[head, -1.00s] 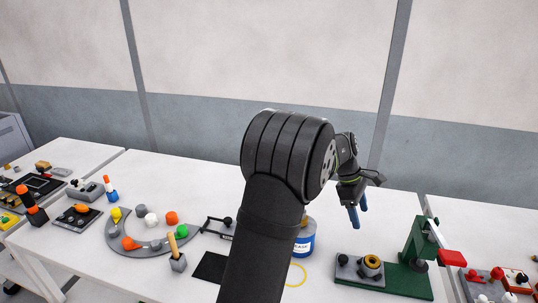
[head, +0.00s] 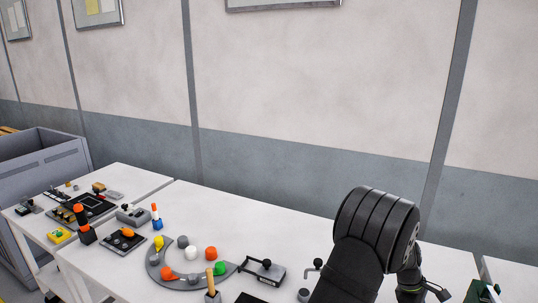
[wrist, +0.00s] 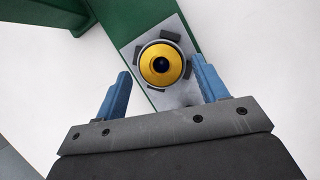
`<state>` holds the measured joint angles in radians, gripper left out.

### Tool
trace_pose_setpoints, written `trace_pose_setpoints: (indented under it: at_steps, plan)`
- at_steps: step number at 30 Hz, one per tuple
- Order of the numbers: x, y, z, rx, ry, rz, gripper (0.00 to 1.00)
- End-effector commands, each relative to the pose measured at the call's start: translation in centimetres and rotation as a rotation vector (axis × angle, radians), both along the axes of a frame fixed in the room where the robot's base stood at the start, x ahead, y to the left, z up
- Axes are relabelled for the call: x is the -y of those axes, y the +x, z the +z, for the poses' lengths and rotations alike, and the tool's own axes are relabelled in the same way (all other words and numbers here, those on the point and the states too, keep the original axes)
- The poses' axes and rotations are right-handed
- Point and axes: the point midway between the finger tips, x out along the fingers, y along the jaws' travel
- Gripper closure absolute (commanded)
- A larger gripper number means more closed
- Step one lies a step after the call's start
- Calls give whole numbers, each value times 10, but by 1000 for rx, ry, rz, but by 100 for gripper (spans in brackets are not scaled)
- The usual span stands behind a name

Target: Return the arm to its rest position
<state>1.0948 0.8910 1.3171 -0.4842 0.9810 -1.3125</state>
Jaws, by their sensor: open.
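My gripper (wrist: 163,95) shows in the wrist view with its two blue fingers spread wide and nothing between them. Beyond the fingertips is a yellow wheel-like part (wrist: 175,66) with a dark centre, seated on a grey plate (wrist: 186,93) with dark blocks around it. A green frame (wrist: 125,10) runs beside and behind the plate. The gap between the fingers and the yellow part cannot be judged exactly, but they look apart. In the head view my arm covers the lower right, and the fingers are out of the picture.
A grey curved tray (head: 160,273) with coloured knobs is on the white table (head: 240,218). Small devices and a grey bin (head: 45,165) are at the left. The table behind the tray is clear.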

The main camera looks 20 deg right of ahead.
Motion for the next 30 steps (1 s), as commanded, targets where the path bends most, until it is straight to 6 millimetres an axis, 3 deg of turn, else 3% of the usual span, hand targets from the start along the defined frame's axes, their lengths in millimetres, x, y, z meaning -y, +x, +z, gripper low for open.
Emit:
trace_pose_setpoints:
  at_steps: [11, 16, 30]
  plan:
    - [1, -1, -2, 0, -1, 0, 34]
    - [-1, 3, 6, 1, -1, 2, 34]
    - [-17, 32, 87, 1, -2, 1, 34]
